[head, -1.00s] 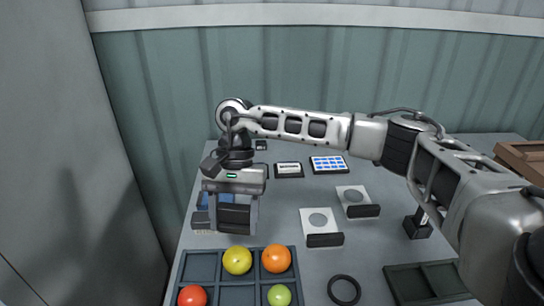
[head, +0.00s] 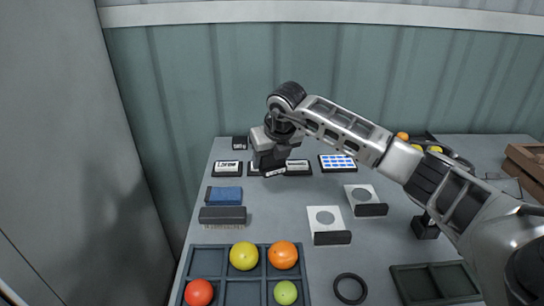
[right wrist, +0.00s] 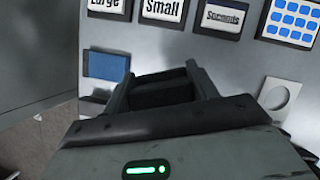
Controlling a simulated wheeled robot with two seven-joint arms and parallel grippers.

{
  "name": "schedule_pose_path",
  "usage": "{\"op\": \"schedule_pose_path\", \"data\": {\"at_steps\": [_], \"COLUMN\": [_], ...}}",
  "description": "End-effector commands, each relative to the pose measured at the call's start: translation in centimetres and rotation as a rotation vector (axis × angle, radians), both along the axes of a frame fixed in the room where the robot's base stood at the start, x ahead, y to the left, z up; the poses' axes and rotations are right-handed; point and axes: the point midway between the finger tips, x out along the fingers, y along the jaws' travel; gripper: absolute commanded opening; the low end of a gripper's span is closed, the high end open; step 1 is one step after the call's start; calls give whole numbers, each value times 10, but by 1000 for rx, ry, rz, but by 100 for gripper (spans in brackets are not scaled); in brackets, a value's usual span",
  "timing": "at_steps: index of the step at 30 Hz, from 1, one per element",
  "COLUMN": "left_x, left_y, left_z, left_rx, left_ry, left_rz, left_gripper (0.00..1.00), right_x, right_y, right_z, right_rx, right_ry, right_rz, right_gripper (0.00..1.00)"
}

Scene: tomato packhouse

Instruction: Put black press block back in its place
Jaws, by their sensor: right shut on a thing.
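My right gripper (head: 270,160) is raised over the back of the table, near the row of label plates. In the right wrist view its two fingers (right wrist: 158,80) are shut on the black press block (right wrist: 165,94), which sits between them. In the head view the block is hard to tell apart from the dark gripper. My left gripper is not in view.
A blue sponge (head: 225,196) and a dark brush (head: 222,214) lie at the left. A divided tray (head: 234,256) holds tomatoes in front.

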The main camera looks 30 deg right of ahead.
Motion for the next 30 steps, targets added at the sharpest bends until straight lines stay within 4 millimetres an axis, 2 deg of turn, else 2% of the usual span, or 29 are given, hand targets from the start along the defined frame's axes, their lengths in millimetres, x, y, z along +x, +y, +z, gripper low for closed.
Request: {"op": "schedule_pose_path", "data": {"at_steps": [5,21,30], "left_x": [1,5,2], "left_y": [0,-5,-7], "left_z": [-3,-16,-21], "left_rx": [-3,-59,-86], "left_ry": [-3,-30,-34], "left_rz": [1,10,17], "left_gripper": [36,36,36], "right_x": [1,1,1], "right_y": [-5,-4,-5], "right_z": [-5,-58,-79], "right_rx": [1,2,1], "right_ry": [0,1,1], "right_rz": [-56,-51,-51], "right_gripper": [42,42,42]}}
